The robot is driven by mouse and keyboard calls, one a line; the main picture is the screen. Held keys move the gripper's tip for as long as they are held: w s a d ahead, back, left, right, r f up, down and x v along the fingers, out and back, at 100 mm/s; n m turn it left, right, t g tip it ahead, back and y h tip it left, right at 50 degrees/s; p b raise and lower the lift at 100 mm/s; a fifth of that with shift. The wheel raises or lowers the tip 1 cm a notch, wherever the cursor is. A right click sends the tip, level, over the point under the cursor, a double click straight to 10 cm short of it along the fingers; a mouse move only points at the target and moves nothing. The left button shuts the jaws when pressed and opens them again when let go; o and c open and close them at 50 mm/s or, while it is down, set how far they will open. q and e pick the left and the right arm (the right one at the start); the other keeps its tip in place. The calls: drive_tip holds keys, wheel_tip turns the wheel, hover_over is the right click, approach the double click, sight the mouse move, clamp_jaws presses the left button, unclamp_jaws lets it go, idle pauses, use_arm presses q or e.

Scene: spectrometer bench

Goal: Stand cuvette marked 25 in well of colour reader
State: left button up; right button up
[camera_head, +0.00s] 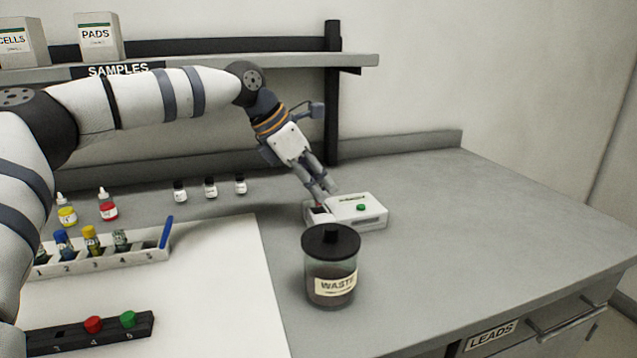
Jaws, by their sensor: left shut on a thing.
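The colour reader (368,214) is a small white box with a green button, on the grey bench right of centre. My left gripper (326,194) points down at the reader's left end, where a dark well (319,210) shows. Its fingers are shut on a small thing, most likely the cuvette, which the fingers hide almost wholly. I cannot read any mark on it, and cannot tell whether it is in the well or just above it. My right gripper is not in view.
A lidded WASTE jar (332,282) stands just in front of the reader. A numbered rack (150,262) with several vials, a black block (60,338) and small bottles (210,187) are on the left. The bench (480,215) right of the reader is clear.

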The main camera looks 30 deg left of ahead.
use_arm(q)
drive_tip(key=shift+f, duration=0.15)
drive_tip(key=shift+f, duration=1.05)
drive_tip(key=shift+r, duration=0.1)
drive_tip(key=shift+r, duration=1.15)
